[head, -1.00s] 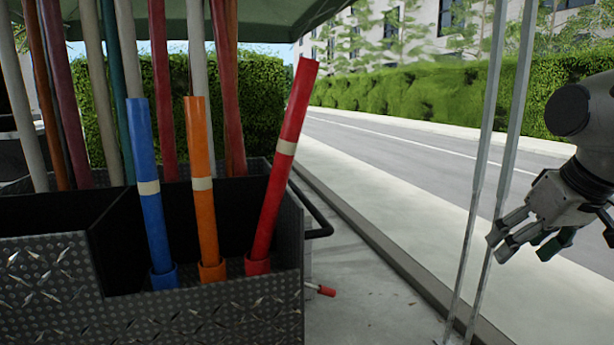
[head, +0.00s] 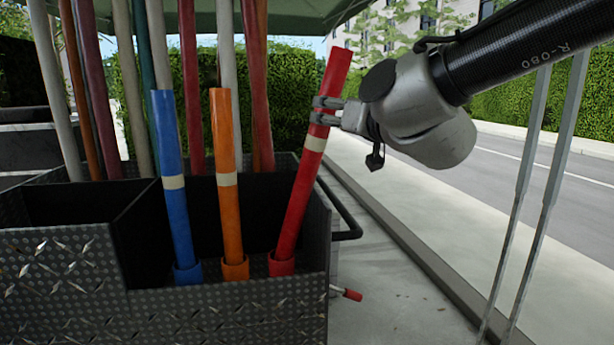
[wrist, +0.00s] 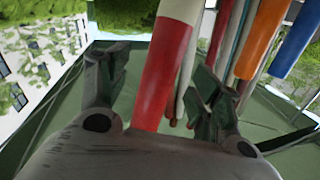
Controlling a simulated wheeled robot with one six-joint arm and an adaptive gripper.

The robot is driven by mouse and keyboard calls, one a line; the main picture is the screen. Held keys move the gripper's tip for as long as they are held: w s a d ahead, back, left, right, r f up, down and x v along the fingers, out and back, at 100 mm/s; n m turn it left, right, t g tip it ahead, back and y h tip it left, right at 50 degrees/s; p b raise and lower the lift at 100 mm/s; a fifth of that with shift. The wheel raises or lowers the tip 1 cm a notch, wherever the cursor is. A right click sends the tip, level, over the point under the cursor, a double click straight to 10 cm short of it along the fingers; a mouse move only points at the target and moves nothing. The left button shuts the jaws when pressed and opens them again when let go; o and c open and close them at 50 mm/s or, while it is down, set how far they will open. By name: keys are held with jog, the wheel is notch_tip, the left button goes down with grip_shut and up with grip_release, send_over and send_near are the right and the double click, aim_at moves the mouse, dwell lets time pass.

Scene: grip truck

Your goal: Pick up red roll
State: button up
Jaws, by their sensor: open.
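The red roll (head: 301,195) stands tilted to the right in a red socket at the right end of the metal bin (head: 215,318), with a cream band around it. My gripper (head: 326,110) is at the roll's upper part, just above the band. In the wrist view the red roll (wrist: 160,82) runs between the two open fingers of my gripper (wrist: 160,90), with gaps on both sides. The lower end of the roll is hidden in its socket.
An orange roll (head: 227,185) and a blue roll (head: 173,185) stand to the left in the same bin. Several taller poles (head: 190,90) rise behind them. A black handle (head: 348,225) juts from the bin's right side. Thin grey posts (head: 535,200) stand at the right.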

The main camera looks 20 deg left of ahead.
jog(key=x, duration=0.5)
jog(key=shift+r, duration=0.35)
grip_shut()
